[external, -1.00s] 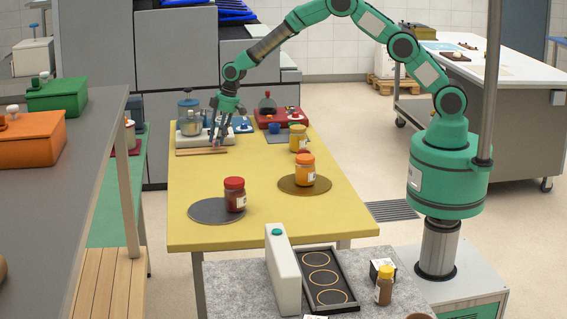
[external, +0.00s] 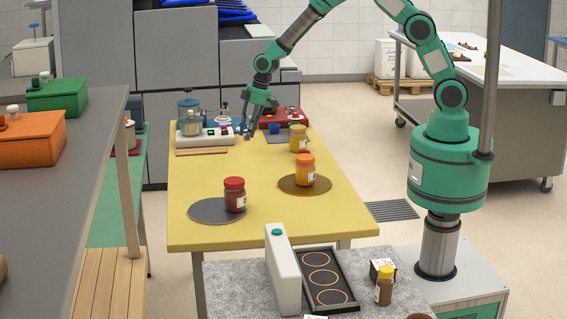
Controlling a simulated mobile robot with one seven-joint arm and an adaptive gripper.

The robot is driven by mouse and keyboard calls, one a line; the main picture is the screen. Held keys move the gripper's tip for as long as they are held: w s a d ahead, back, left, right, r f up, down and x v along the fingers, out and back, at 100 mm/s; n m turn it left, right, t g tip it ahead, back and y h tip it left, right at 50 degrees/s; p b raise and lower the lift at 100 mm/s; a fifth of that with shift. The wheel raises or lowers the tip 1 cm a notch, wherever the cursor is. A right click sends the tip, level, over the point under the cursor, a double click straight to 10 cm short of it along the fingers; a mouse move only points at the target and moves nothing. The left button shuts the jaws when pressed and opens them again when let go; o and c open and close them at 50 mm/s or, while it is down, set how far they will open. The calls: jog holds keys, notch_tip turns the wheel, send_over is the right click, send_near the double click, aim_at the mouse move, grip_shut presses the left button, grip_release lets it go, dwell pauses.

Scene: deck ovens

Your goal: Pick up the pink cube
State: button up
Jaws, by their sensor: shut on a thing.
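My gripper (external: 249,132) is over the far part of the yellow table (external: 240,222), with its fingers pointing down. It is shut on a small pinkish-purple thing (external: 246,137), which I take to be the pink cube. Only a little of it shows between the fingertips. I cannot tell whether it is clear of the table top.
Left of my gripper are a white scale-like device (external: 212,136) and a wooden strip (external: 202,152). Nearer stand an orange jar (external: 305,172) and a dark red jar (external: 235,198).

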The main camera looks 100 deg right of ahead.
jog(key=shift+s+a+r, duration=0.1)
jog(key=shift+s+a, duration=0.15)
jog(key=shift+s, duration=0.55)
jog(key=shift+s+a+r, duration=0.1)
jog(key=shift+s+a, duration=0.15)
jog(key=shift+s, duration=0.5)
